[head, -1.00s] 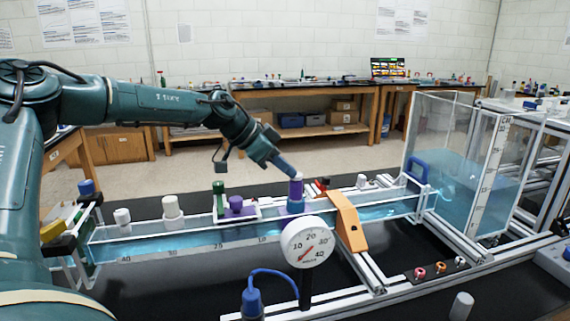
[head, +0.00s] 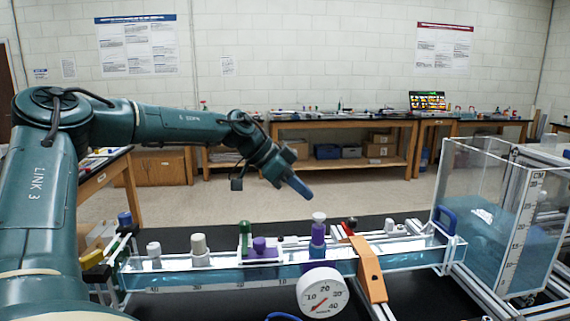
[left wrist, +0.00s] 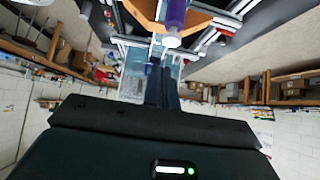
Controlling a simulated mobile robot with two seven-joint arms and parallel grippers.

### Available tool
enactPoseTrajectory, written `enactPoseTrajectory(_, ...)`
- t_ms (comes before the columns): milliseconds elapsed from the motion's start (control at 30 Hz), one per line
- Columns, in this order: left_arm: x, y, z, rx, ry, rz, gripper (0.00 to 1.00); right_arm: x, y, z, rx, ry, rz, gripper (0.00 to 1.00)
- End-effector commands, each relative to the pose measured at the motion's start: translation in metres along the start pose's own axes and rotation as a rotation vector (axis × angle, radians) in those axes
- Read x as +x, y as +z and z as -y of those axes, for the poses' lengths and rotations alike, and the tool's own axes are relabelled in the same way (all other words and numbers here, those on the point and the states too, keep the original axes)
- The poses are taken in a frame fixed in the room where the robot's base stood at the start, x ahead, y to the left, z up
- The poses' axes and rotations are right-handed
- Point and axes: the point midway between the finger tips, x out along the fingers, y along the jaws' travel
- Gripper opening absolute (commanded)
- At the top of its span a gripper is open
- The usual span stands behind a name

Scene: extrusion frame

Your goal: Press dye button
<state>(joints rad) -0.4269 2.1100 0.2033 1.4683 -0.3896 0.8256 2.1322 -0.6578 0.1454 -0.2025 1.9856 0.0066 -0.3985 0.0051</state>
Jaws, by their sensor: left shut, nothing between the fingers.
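A purple and blue dye bottle (head: 317,240) stands upright on the water channel (head: 210,279), with a white button (head: 319,216) on top. The bottle (left wrist: 176,12) and its white button (left wrist: 172,41) also show at the top of the left wrist view. A purple patch shows on the channel below the bottle; I cannot tell whether it is dye. My left gripper (head: 306,191) is shut and empty, above and slightly left of the button, apart from it. Its dark fingers (left wrist: 161,88) show close together in the left wrist view. My right gripper is out of view.
A white gauge (head: 323,292) stands in front of the bottle. An orange bracket (head: 369,270) is just right of it. White knobs, a green post (head: 245,238) and a purple knob (head: 259,244) sit along the channel to the left. A clear tank (head: 487,215) stands at the right.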

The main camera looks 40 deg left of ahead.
Motion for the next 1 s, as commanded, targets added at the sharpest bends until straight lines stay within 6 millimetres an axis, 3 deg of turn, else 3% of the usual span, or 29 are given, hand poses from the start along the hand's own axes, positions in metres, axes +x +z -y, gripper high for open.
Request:
enactPoseTrajectory(200, -0.040, 0.000, 0.001, 0.000, -0.005, -0.004, 0.00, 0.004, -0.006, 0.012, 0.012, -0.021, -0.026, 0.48)
enactPoseTrajectory(400, -0.063, 0.000, 0.001, -0.001, -0.002, -0.001, 0.00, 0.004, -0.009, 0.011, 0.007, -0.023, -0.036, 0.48)
enactPoseTrajectory(1000, -0.070, 0.000, 0.001, -0.001, -0.001, 0.000, 0.00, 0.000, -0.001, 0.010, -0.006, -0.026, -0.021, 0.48)
